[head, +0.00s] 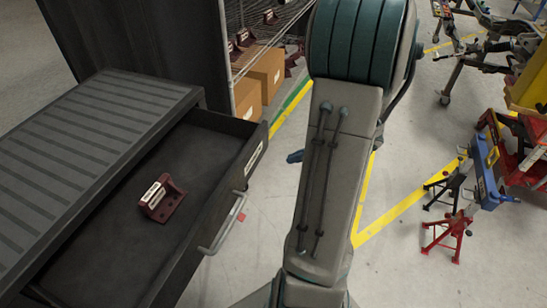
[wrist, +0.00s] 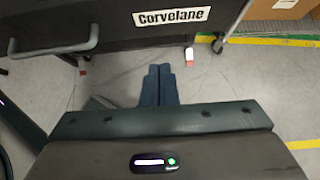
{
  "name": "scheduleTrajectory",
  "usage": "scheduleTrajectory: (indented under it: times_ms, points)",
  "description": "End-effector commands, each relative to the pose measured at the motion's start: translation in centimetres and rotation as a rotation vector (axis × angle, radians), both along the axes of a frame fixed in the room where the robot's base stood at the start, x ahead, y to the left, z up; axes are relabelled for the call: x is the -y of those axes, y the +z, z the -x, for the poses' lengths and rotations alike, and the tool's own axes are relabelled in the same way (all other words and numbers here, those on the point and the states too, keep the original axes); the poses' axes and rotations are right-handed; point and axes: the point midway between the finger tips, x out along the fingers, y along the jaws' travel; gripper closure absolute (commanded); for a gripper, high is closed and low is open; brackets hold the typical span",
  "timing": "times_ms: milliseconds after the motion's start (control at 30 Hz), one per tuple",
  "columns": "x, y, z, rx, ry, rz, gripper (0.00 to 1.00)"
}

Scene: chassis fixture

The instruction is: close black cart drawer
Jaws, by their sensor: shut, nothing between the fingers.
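The black cart (head: 95,125) stands at the left of the head view with a ridged top. Its drawer (head: 225,135) is pulled well out; a dark red bracket with a white label (head: 162,197) lies inside. The drawer's grey handle (head: 224,224) is on its front face. In the wrist view the drawer front (wrist: 115,35) spans the top, with a "Corvelane" label and the handle (wrist: 55,48) at left. My gripper (wrist: 160,70) is shut and empty, apart from the drawer front. In the head view only a small blue tip of my gripper (head: 295,156) shows beside my arm.
A wire shelf (head: 275,30) with cardboard boxes (head: 265,75) stands behind the cart. Red jack stands (head: 448,230) and a blue tool (head: 487,170) are at right.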

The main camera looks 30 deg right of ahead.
Motion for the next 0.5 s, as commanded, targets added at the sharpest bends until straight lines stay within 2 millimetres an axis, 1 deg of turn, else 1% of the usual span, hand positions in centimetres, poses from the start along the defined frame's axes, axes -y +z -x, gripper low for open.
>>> scheduleTrajectory:
  times_ms: [167,400,467,500]
  points:
    - [-1.5,-2.2,-1.8,-0.003,0.008,-0.002,1.0]
    - [-3.8,-5.7,-5.0,-0.002,0.009,-0.001,1.0]
    - [-4.4,-6.5,-5.6,-0.003,0.009,-0.001,1.0]
    - [-4.8,-6.2,-6.2,0.0,0.011,0.001,1.0]
